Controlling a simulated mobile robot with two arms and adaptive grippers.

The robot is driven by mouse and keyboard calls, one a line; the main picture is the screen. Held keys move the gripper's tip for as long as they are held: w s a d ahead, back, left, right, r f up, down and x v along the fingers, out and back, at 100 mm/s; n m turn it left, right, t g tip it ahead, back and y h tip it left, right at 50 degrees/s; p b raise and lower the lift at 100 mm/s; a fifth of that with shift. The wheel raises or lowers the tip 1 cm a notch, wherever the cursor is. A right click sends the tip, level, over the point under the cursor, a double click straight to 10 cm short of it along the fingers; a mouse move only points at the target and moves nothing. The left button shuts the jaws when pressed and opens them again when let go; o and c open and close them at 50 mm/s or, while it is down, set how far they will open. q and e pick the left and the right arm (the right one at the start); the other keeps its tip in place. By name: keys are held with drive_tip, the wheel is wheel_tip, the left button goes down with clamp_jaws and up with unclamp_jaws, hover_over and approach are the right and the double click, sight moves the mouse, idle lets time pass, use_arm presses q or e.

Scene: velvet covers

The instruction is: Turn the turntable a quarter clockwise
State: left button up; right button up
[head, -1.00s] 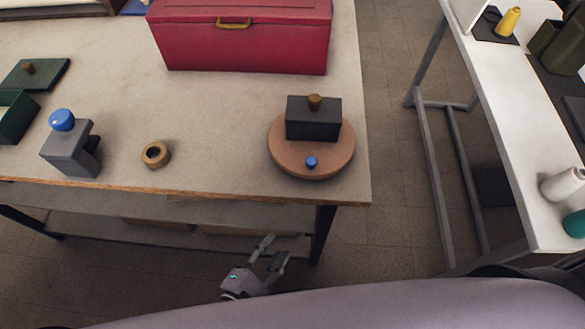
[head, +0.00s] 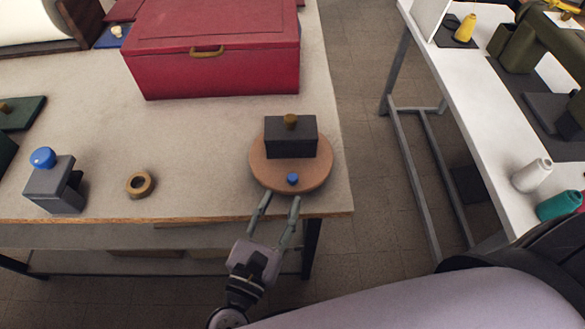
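The turntable (head: 262,178) is a round tan disc near the right front corner of the grey-topped table. A dark grey block (head: 290,142) with a brass knob stands on its far half. A small blue knob (head: 292,179) sits near its front edge. My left gripper (head: 279,199) is at the table's front edge, just in front of the disc. Its two fingers are spread with nothing between them, and the blue knob lies beyond the fingertips. I cannot tell whether a fingertip touches the disc. My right gripper is not in view.
A red chest (head: 212,58) with a brass handle stands behind. A tape roll (head: 140,184) and a grey clamp with a blue knob (head: 55,184) lie to the left. The table between chest and tape roll is clear. A white bench (head: 470,105) with thread spools stands right, across a gap.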

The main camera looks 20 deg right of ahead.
sight(291, 181)
use_arm(q)
drive_tip(key=p+x, duration=0.1)
drive_tip(key=x, duration=0.6)
drive_tip(key=shift+w+d, duration=0.25)
drive_tip(key=shift+w, duration=0.05)
drive_tip(key=shift+c, duration=0.2)
clamp_jaws()
idle(0.3)
